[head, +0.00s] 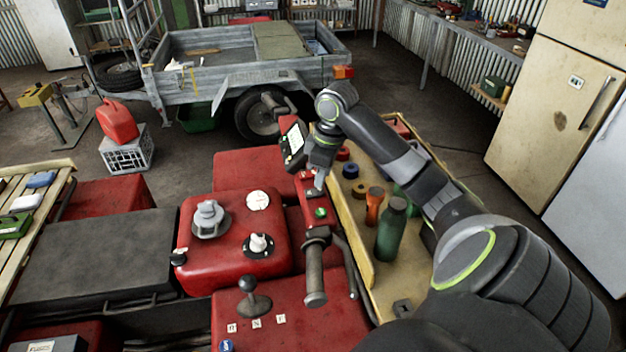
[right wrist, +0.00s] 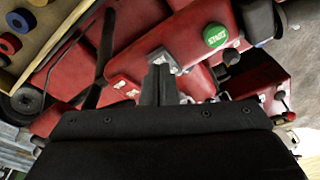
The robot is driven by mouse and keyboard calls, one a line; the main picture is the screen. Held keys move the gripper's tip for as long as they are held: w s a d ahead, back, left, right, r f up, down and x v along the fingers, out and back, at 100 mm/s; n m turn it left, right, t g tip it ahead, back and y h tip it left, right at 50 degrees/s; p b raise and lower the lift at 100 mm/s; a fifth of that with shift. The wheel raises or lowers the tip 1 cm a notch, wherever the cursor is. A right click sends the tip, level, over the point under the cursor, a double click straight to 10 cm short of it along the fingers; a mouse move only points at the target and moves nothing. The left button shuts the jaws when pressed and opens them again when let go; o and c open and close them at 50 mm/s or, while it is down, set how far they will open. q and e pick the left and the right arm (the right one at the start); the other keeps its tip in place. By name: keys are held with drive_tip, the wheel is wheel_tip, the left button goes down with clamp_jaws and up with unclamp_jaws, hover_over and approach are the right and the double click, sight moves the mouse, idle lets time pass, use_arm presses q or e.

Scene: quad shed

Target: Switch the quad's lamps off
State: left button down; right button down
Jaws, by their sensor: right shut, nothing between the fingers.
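The red quad (head: 240,240) fills the lower left and middle of the head view. Its red switch panel (head: 312,214) runs along the handlebar and carries a green button (head: 320,213), which reads START in the right wrist view (right wrist: 215,35). My right gripper (head: 316,190) is over this panel, just beyond the button, with its fingers shut and empty. In the right wrist view its fingertips (right wrist: 166,72) are at a small grey metal part (right wrist: 165,60) on the panel; I cannot tell whether they touch. The quad's lamps are not visible. My left gripper is not in view.
A tan tray (head: 357,240) with a green bottle (head: 391,235), an orange bottle (head: 373,206) and coloured rolls lies right of the handlebar, under my right arm. A handlebar grip (head: 315,275) is close to the gripper. A screen (head: 293,143) stands beyond. A trailer (head: 240,80) is behind.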

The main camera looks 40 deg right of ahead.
drive_tip(key=shift+f, duration=0.75)
drive_tip(key=shift+r, duration=0.1)
drive_tip(key=shift+r+p, duration=0.75)
drive_tip(key=shift+r, duration=2.7)
